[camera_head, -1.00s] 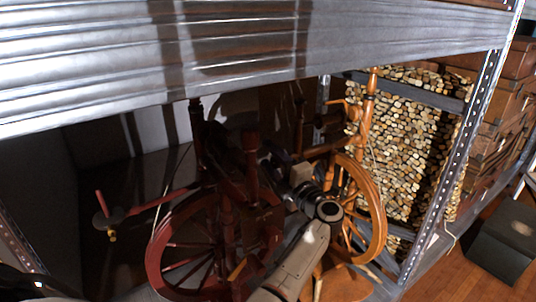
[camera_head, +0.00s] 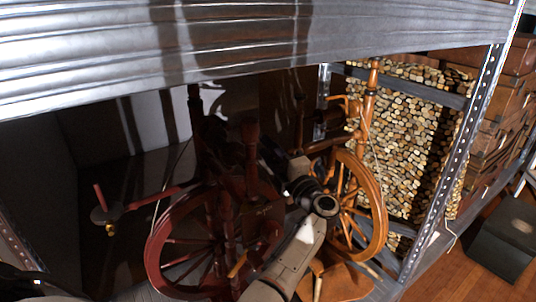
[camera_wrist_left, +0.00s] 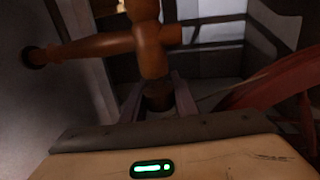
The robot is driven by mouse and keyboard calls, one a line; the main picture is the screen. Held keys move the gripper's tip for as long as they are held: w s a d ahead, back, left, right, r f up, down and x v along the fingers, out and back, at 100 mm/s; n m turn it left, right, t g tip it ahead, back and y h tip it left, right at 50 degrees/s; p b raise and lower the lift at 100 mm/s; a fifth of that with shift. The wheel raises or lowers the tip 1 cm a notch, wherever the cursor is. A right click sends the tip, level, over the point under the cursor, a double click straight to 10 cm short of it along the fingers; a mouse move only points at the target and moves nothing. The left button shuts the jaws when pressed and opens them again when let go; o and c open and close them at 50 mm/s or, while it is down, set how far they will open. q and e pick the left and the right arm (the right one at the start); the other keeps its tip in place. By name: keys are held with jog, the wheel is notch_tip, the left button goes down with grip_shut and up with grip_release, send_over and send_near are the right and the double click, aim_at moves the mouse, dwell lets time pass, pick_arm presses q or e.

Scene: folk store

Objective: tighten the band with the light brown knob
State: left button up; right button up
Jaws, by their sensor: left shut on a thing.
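A light brown spinning wheel (camera_head: 377,205) stands on the shelf beside a dark red spinning wheel (camera_head: 152,250). My left gripper (camera_head: 299,167) reaches in between them, among the upper parts of the wheels. In the left wrist view its two fingers (camera_wrist_left: 158,98) are shut on the lower end of an upright turned piece, the light brown knob (camera_wrist_left: 152,58). That end looks dark between the fingers. A light brown crosspiece (camera_wrist_left: 95,45) runs left from it. The band is hard to make out. In the head view the knob is hidden behind my gripper. My right gripper is out of view.
A metal shelf beam (camera_head: 240,50) crosses above the wheels, and a perforated post (camera_head: 445,170) stands at right. A log stack (camera_head: 410,130) is behind. The red wheel's arm with a peg (camera_head: 110,212) sticks out left.

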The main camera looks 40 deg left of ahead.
pick_arm(q)
jog(key=t+y+b, duration=0.1)
jog(key=y+b, duration=0.2)
jog(key=b, duration=0.5)
jog(key=shift+s+d, duration=0.1)
jog(key=shift+d, duration=0.05)
jog(key=y+b, duration=0.1)
jog(key=b, duration=0.2)
jog(key=r+t+y+b, duration=0.1)
jog(key=y+b, duration=0.1)
jog(key=b, duration=0.1)
jog(key=shift+d+r+n+b, duration=0.3)
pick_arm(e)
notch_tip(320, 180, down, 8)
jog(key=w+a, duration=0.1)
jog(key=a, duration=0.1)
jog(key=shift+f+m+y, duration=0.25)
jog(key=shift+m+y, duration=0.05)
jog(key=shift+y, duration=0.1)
pick_arm(q)
jog(key=o, duration=1.1)
jog(key=shift+s+r, duration=0.1)
jog(key=shift+c, duration=0.2)
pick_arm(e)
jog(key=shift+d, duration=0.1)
